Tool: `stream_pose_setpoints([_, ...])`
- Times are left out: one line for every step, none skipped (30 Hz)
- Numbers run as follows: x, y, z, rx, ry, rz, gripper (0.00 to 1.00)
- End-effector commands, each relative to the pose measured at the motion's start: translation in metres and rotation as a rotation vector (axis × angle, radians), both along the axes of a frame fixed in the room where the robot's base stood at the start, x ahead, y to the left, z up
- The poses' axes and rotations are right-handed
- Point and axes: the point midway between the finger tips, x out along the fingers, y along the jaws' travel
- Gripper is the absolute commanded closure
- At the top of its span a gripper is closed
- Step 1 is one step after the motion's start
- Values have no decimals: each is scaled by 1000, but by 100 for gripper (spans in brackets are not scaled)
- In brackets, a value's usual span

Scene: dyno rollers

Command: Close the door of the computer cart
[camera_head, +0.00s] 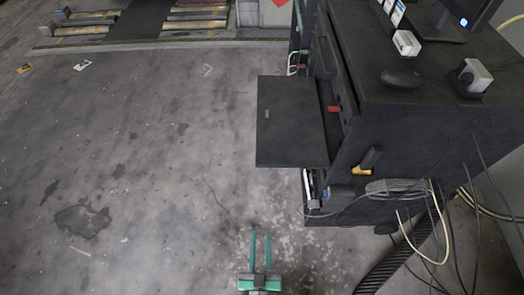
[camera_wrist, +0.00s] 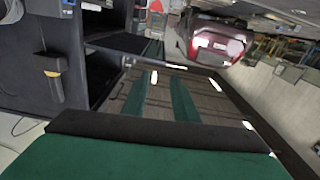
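The computer cart (camera_head: 430,125) is a dark cabinet at the right of the head view. Its dark flat door (camera_head: 293,120) stands open and sticks out to the left from the cart's front. The cart is also at the left of the wrist view (camera_wrist: 25,45), with a dark open interior beside it. A dark glossy panel (camera_wrist: 215,100), apparently the door, spreads behind my fingers there. My gripper (camera_head: 260,236) has two green fingers, parallel with a gap and nothing between them. In the head view it is below the door, apart from it. Contact cannot be told in the wrist view.
Loose cables (camera_head: 430,215) and a black ribbed hose (camera_head: 393,262) hang and lie at the cart's lower right. A mouse (camera_head: 401,78) and a monitor stand on the cart top. A red-and-white vehicle (camera_wrist: 215,42) stands beyond.

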Motion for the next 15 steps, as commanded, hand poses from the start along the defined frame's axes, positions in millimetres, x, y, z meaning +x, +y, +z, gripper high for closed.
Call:
stream_pose_setpoints([19, 0, -9, -7, -28, 1, 74])
stream_pose_setpoints([29, 0, -13, -11, -43, 3, 74])
stream_pose_setpoints([42, 0, -19, -16, -63, 5, 74])
stream_pose_setpoints([52, 0, -23, -20, -78, 6, 74])
stream_pose_setpoints([62, 0, -27, -24, -92, 7, 74])
stream_pose_setpoints([77, 0, -31, -29, -114, 10, 74])
stream_pose_setpoints([87, 0, -34, -35, -129, 13, 74])
stream_pose_setpoints([98, 0, -37, -39, -144, 15, 74])
stream_pose_setpoints([112, -1, -39, -44, -164, 18, 74])
stream_pose_setpoints([123, -1, -41, -49, -179, 21, 74])
stream_pose_setpoints([134, -1, -42, -53, -195, 22, 74])
stream_pose_setpoints([149, -2, -44, -61, -214, 26, 74])
stream_pose_setpoints([160, -3, -45, -66, -228, 29, 74])
stream_pose_setpoints([170, -4, -45, -70, -242, 31, 74])
stream_pose_setpoints([183, -5, -46, -77, -259, 34, 74])
